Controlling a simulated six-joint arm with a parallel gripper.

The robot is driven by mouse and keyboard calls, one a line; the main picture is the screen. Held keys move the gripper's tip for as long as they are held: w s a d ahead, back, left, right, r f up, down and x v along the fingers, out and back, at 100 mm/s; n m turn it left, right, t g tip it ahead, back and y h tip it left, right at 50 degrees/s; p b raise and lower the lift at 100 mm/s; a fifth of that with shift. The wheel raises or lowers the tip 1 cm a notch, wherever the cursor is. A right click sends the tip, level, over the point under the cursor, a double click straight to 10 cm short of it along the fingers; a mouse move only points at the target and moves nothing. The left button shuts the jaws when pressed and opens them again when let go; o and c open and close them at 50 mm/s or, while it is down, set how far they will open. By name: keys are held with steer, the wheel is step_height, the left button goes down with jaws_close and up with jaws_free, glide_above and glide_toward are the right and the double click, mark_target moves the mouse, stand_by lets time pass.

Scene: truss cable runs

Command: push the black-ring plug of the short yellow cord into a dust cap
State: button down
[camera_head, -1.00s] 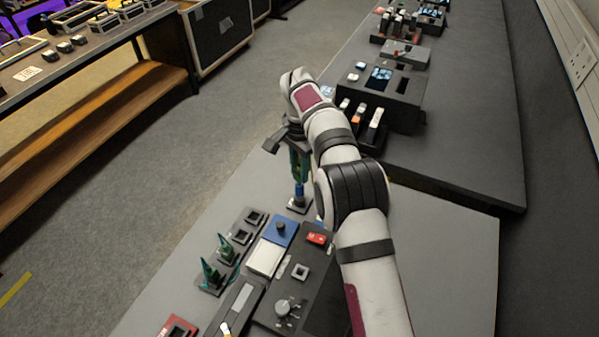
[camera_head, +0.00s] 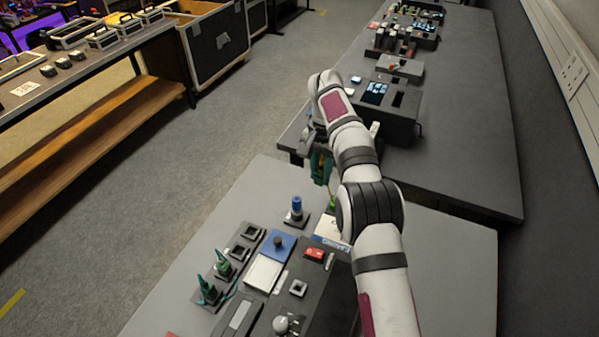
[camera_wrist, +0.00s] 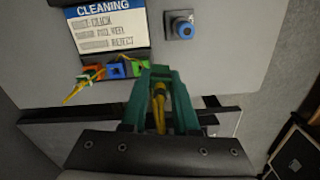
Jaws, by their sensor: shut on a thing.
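My gripper (camera_head: 318,182) has green fingers and hangs above the grey bench, near the bench's far edge. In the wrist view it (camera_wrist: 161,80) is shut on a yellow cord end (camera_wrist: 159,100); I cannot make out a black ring. A blue cylinder (camera_head: 296,206) stands upright on a small dark square base, apart from my gripper; it also shows in the wrist view (camera_wrist: 182,28). I cannot tell whether it is a dust cap. Orange (camera_wrist: 93,72) and blue (camera_wrist: 115,70) square-holed pieces sit beside the fingers, with yellow cord at the orange one.
A white and blue "CLEANING" card (camera_wrist: 108,30) lies beside the coloured pieces. Empty dark square holders (camera_head: 252,231), upright green pieces (camera_head: 208,290) and a red box (camera_head: 314,254) are on the bench. A gap separates it from the darker bench (camera_head: 455,150) beyond.

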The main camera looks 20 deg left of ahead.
steer(key=shift+w+d+f+n, duration=0.35)
steer(key=shift+w+d+f, duration=0.3)
steer(key=shift+f, duration=0.65)
steer(key=shift+w+d+f+n, duration=0.45)
steer(key=shift+d+f, duration=0.35)
steer(key=shift+f, duration=0.45)
steer(key=shift+w+d+f+n, duration=0.3)
steer(key=shift+w+d+f, duration=0.35)
steer(key=shift+f, duration=0.65)
steer(key=shift+s+d+f, duration=0.1)
steer(key=shift+f, duration=0.75)
steer(key=c, duration=0.6)
jaws_free()
steer(key=shift+r, duration=0.15)
steer(key=shift+r, duration=2.4)
steer(key=shift+r, duration=2)
